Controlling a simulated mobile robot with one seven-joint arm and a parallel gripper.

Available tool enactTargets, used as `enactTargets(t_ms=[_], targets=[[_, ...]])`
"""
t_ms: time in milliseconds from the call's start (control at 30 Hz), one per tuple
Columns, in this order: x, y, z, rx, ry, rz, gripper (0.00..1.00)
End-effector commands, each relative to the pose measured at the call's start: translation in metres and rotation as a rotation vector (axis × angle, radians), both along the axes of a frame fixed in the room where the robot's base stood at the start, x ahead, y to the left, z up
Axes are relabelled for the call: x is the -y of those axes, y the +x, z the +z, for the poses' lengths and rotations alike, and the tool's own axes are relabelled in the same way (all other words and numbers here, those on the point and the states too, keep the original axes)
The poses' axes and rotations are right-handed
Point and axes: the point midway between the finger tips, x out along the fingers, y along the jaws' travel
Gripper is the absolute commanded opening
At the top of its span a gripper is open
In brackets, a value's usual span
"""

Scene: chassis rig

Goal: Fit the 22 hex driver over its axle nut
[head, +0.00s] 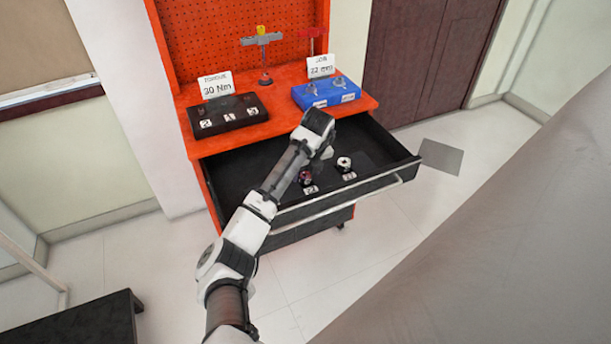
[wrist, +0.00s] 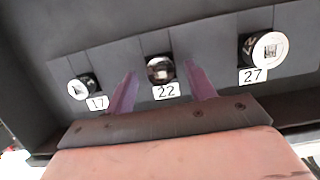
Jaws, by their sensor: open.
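The 22 driver (wrist: 160,70) is a dark socket with a pale square opening. It sits in a black holder in the open drawer, behind its 22 label (wrist: 166,91). My gripper (wrist: 161,76) is open and empty; in the wrist view its two purple fingers show on either side of the 22 driver, and I cannot tell how far above it they are. In the head view my gripper (head: 325,152) is over the drawer. A blue block (head: 327,95) on the bench carries two grey fittings beside a card reading 22 mm; I cannot make out the axle nut clearly.
The 17 socket (wrist: 82,88) and larger 27 socket (wrist: 264,50) flank the 22. The drawer (head: 395,178) has raised walls. A black numbered box (head: 227,114), a 30 Nm card (head: 216,85) and a yellow-topped T-handle tool (head: 262,39) are at the bench.

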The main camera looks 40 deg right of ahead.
Motion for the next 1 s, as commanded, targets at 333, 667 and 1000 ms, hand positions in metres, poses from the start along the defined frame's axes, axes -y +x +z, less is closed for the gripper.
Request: enactTargets(t_ms=[333, 667, 1000], targets=[[0.0004, 0.002, -0.0093, 0.0, 0.0, 0.0, 0.53], [0.0004, 0.002, -0.0089, 0.0, 0.0, 0.0, 0.1], [0.0005, 0.0023, -0.0066, 0.001, -0.001, 0.0, 0.05]])
